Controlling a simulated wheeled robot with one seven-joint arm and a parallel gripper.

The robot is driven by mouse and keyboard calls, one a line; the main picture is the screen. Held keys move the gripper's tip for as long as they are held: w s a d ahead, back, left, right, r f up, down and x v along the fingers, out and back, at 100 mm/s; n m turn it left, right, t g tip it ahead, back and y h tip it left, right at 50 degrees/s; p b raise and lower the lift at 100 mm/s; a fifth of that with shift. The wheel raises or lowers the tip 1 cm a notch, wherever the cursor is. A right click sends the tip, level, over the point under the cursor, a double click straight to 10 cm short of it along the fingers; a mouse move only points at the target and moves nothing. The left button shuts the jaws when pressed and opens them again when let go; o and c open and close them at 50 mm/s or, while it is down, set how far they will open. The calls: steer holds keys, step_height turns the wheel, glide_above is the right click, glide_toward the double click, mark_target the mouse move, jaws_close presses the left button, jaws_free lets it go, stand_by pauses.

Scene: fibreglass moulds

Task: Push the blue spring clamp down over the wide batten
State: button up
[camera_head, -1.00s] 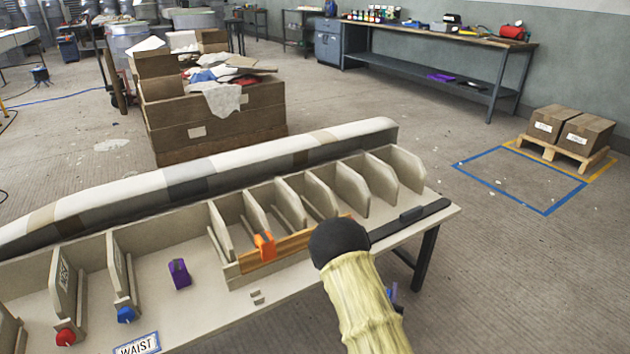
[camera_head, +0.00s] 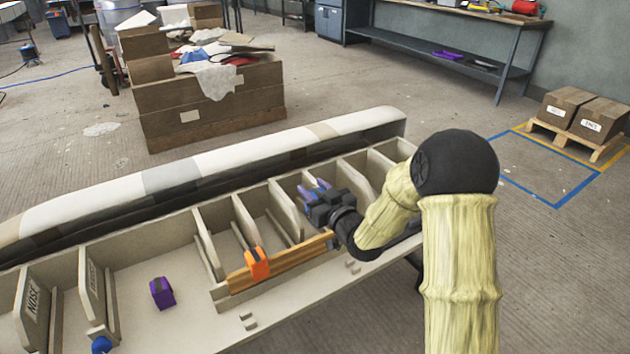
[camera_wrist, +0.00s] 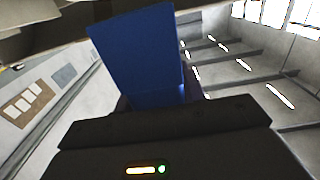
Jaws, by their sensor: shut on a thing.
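My gripper (camera_head: 314,192) reaches in over the right-hand ribs of the mould and is shut on the blue spring clamp (camera_wrist: 142,60). In the wrist view the clamp is a broad, plain blue slab standing up from between the jaws. In the head view the dark gripper body mostly hides it. A wooden batten (camera_head: 290,263) runs along the front of the rib bays, with an orange clamp (camera_head: 257,263) straddling it. I cannot tell whether this is the wide batten. My gripper is above and behind its right end; contact between the blue clamp and any batten is not visible.
A purple block (camera_head: 162,293) sits in an open bay to the left. A blue knob-like piece (camera_head: 101,345) is at the foot of a rib. Upright ribs (camera_head: 285,212) stand close around my gripper. The long pale mould edge (camera_head: 240,160) lies behind.

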stand_by(0.4)
steer(key=shift+f+b, duration=0.9)
steer(key=shift+f, duration=0.35)
steer(key=shift+s+a+f+b, duration=0.1)
steer(key=shift+a+f+b, duration=0.1)
steer(key=shift+f+b, duration=0.25)
steer(key=shift+d+f+b, duration=0.15)
steer(key=shift+f+b, duration=1.85)
steer(key=shift+f, duration=0.75)
steer(key=shift+f+b, duration=1.05)
steer(key=shift+f, duration=0.15)
steer(key=o, duration=1.1)
